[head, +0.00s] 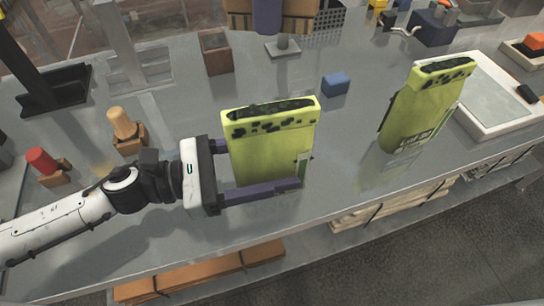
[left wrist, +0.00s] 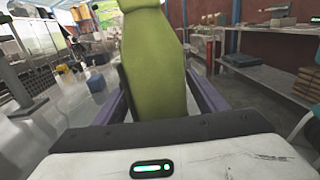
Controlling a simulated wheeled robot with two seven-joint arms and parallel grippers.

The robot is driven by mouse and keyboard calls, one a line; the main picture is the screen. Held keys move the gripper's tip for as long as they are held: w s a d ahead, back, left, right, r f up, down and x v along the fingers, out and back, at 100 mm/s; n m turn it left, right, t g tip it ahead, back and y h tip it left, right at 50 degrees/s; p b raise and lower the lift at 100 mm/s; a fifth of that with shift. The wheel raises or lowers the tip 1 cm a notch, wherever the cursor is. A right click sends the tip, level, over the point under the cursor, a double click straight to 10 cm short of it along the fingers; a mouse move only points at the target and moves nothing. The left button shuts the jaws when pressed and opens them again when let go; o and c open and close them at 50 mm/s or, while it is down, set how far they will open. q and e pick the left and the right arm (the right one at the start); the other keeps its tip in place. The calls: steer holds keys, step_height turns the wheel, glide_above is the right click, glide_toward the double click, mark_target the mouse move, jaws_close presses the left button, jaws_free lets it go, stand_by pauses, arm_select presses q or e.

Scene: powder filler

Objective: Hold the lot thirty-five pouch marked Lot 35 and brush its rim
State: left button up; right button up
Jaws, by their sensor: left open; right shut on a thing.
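A lime-green pouch (head: 270,154) with dark specks along its top rim stands upright near the table's front edge. My left gripper (head: 262,172) is open around it, one purple finger along its near side and the other mostly hidden behind it. In the left wrist view the pouch (left wrist: 155,60) rises between the two spread fingers. A second similar pouch (head: 425,105) stands apart to the right, also with a dark-specked rim. My right gripper is not in view, and I can make out no brush.
On the grey table (head: 200,240) stand a wooden peg in a block (head: 122,124), a red one (head: 43,162) and a small blue block (head: 335,83). A white tray (head: 497,128) lies behind the right pouch. The table between the two pouches is clear.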

arm_select(q)
steer(key=shift+a, duration=0.25)
arm_select(e)
steer(key=shift+f, duration=0.15)
arm_select(q)
steer(key=shift+s+a+b, duration=0.15)
steer(key=shift+a+b, duration=0.2)
arm_select(e)
steer(key=shift+f, duration=0.2)
arm_select(q)
steer(key=shift+d, duration=0.2)
steer(key=shift+d, duration=0.35)
stand_by(0.4)
steer(key=c, duration=0.8)
stand_by(0.4)
